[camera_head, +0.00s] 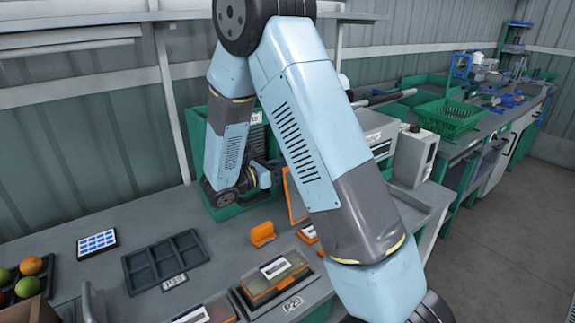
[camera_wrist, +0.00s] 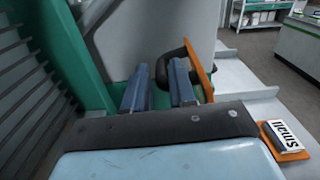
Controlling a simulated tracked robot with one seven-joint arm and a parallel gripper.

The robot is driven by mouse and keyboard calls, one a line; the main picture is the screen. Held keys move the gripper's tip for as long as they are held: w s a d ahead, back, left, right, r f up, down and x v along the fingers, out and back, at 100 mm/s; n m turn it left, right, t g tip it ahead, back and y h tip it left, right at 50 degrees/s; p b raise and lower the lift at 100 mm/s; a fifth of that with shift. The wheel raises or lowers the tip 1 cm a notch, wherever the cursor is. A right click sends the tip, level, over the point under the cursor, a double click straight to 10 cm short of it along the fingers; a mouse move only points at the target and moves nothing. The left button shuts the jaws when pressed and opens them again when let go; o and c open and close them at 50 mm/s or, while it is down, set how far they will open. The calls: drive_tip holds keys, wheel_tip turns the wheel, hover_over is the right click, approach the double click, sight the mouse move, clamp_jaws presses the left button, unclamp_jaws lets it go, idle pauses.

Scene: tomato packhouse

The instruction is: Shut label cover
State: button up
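The label cover seems to be the thin orange panel (camera_head: 292,196), standing raised and partly hidden behind my arm in the head view. In the wrist view the orange panel (camera_wrist: 201,62) is seen nearly edge-on, tilted, with a dark curved handle (camera_wrist: 166,60) at its left side. In the head view my gripper (camera_head: 264,176) is small, in front of the green housing.
On the bench are an orange holder (camera_head: 262,234), a dark divided tray (camera_head: 166,262), and a label box (camera_head: 272,275). A grey machine (camera_head: 412,157) stands right of my arm.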

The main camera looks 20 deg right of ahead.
drive_tip(key=shift+w+d, duration=0.1)
drive_tip(key=shift+d, duration=0.25)
clamp_jaws()
idle(0.4)
